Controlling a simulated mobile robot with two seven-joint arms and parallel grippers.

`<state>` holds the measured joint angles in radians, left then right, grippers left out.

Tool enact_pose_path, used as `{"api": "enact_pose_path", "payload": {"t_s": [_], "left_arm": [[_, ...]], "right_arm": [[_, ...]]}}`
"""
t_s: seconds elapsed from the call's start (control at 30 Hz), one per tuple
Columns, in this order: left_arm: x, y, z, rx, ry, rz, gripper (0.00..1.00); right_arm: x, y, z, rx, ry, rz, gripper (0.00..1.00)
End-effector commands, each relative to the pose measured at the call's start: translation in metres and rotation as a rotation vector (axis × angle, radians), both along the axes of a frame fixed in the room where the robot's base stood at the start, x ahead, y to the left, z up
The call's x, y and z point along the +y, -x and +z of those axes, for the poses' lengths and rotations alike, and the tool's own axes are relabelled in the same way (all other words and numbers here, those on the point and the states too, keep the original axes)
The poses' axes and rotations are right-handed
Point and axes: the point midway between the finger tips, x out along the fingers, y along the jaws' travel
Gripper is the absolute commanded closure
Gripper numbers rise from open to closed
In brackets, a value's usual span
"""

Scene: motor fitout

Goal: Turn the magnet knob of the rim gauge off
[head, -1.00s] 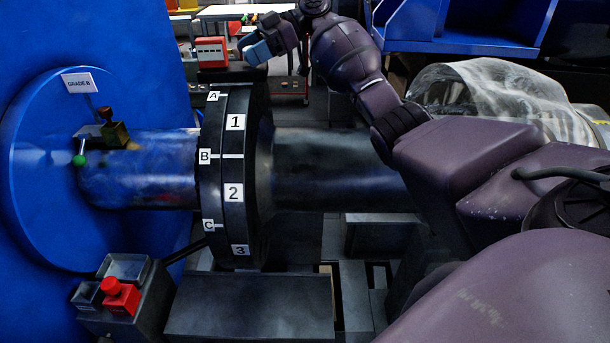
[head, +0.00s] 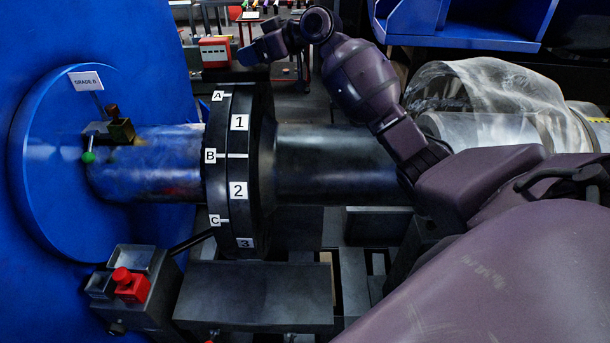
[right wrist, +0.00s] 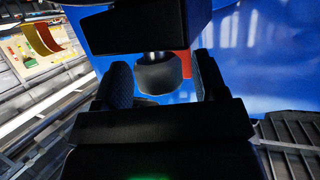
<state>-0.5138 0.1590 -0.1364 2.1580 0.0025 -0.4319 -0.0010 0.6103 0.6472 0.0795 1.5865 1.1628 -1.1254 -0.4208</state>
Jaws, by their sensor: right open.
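The rim gauge (head: 214,52), a red box with a white face, stands on a dark base on top of the black flange rim. Its dark round magnet knob (right wrist: 157,76) shows in the right wrist view, below a black block. My right gripper (head: 248,53) is just right of the gauge in the head view. In the right wrist view my right gripper (right wrist: 162,88) is open, with one finger on each side of the knob. I cannot tell whether either finger touches it. The knob is not clear in the head view. My left gripper is not in view.
The black flange (head: 239,180) carries number and letter labels around a horizontal shaft. A green-balled lever (head: 88,157) is by the blue disc at left. A red button (head: 130,287) is on a box at lower left. Blue bins (head: 460,25) are at upper right.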

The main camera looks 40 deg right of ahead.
Motion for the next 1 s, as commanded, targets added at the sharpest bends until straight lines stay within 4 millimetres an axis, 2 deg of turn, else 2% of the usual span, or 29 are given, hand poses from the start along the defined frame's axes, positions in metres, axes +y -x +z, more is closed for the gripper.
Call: {"api": "enact_pose_path", "payload": {"t_s": [0.17, 0.83, 1.0], "left_arm": [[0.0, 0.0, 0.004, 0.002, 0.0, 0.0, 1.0], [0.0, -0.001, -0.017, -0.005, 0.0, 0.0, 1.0], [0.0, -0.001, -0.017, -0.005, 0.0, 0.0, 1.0]], "right_arm": [[0.0, 0.001, 0.001, -0.002, 0.002, -0.095, 0.35], [-0.052, 0.089, 0.042, -0.001, 0.004, -0.088, 0.35], [-0.046, 0.09, 0.01, 0.035, 0.018, -0.103, 0.35]]}}
